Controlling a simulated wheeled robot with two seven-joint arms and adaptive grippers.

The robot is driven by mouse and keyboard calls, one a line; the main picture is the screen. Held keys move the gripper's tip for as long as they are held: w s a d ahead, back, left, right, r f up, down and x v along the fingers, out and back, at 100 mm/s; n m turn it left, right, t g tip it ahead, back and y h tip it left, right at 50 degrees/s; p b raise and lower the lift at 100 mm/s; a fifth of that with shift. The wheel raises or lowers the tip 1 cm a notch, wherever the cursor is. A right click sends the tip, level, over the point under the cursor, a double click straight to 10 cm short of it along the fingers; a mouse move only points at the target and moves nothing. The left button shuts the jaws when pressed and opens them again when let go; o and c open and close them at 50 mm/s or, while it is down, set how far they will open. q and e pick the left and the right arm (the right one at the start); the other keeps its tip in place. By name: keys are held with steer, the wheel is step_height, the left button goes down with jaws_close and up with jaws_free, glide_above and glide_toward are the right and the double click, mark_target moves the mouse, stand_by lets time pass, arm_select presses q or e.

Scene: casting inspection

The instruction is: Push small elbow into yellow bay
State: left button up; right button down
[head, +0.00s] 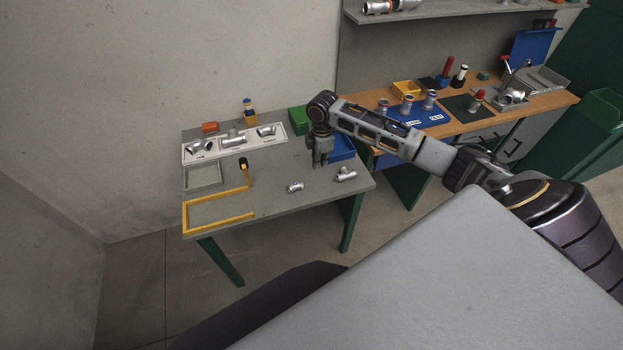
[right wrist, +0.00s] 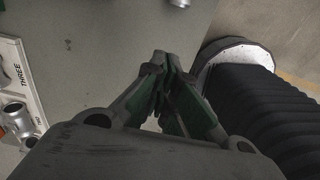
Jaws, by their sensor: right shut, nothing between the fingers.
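A small silver elbow fitting (head: 295,186) lies on the grey table near its front edge, right of the yellow bay. The yellow bay (head: 184,218) is a three-sided outline on the table's front left, open toward the right, with bare surface inside. My right gripper (head: 320,162) is shut and empty, pointing down over the table behind the elbow and apart from it. Its closed fingers also show in the right wrist view (right wrist: 165,65). A silver part (right wrist: 180,2) is cut off at that view's top edge; I cannot tell which. My left gripper is not in view.
A second silver fitting (head: 346,174) lies right of the elbow. A white labelled tray (head: 210,155) with silver fittings, a grey tray (head: 203,186), a yellow-black object (head: 243,164), a green box (head: 299,119) and a blue bin (head: 343,148) surround the work area. Table between elbow and bay is clear.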

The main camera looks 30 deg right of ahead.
mark_target(296, 187)
steer(key=shift+w+d+r, duration=0.15)
steer(key=shift+d+r, duration=0.4)
step_height(296, 187, down, 10)
steer(key=shift+p, duration=0.4)
steer(key=a, duration=0.2)
steer(key=shift+w+a+p, duration=0.3)
steer(key=shift+w+p, duration=0.05)
steer(key=shift+p, duration=0.05)
steer(key=shift+w+a, duration=0.1)
steer(key=shift+a, duration=0.55)
steer(key=shift+w+f, duration=0.1)
steer(key=shift+w, duration=0.05)
